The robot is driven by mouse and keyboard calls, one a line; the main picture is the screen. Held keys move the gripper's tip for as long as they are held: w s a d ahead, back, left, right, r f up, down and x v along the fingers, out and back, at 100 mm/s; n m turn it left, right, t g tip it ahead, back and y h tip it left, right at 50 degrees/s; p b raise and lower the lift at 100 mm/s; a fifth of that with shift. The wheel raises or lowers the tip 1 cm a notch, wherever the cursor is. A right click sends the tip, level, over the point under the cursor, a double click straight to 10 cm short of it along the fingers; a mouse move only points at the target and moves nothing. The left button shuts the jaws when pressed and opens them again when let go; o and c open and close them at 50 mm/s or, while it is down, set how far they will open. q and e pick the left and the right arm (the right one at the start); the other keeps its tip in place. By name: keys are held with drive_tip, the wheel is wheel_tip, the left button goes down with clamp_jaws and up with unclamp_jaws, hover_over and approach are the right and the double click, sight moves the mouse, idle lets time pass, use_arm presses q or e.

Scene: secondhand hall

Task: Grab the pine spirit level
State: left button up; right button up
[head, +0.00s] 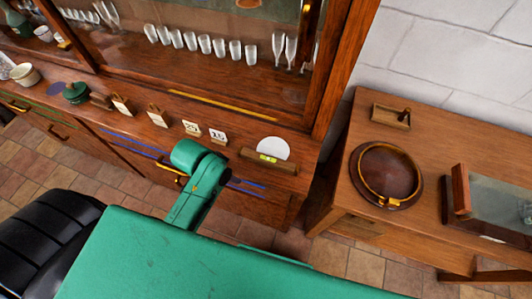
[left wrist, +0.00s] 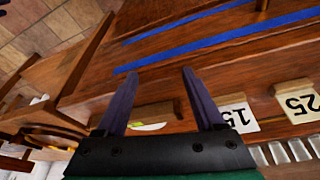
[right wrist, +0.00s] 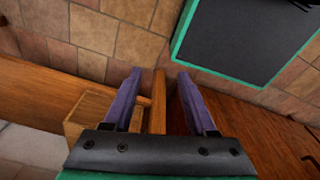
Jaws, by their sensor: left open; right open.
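The pine spirit level (head: 268,160) is a short wooden bar with a yellow-green vial. It lies near the right end of the cabinet's counter, in front of a white disc (head: 272,148). It also shows in the left wrist view (left wrist: 155,112), partly hidden behind my fingers. My left gripper (left wrist: 156,73) is open and empty, with the level in view between and beyond its fingers, apart from them as far as I can tell. My right gripper (right wrist: 158,74) is open. A wooden bar shows between its fingers; I cannot tell how far below it is.
Price cards (head: 204,132) stand left of the level. Glasses (head: 205,44) line the cabinet behind it. Blue strips (left wrist: 190,45) run along the cabinet front. A side table (head: 449,157) at right carries a round wooden dish (head: 387,172) and a small wooden box (head: 391,116).

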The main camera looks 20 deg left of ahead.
use_arm(q)
drive_tip(key=w+d+r+m+h, duration=0.2)
drive_tip(key=w+d+r+m, duration=0.2)
drive_tip(key=d+r+m, duration=0.35)
drive_tip(key=m+g+h+p, duration=0.1)
drive_tip(key=m+g, duration=0.3)
drive_tip(key=m, duration=0.4)
approach(267, 159)
drive_tip(key=shift+n, duration=0.25)
drive_tip(key=p+x, duration=0.3)
drive_tip(key=x, duration=0.6)
drive_tip(key=shift+f, duration=0.15)
clamp_jaws()
use_arm(e)
drive_tip(key=r, duration=0.1)
drive_tip(key=s+d+r, duration=0.1)
drive_tip(key=r, duration=0.1)
drive_tip(key=s+r, duration=0.1)
drive_tip(key=shift+d+r, duration=0.2)
drive_tip(key=shift+r, duration=0.1)
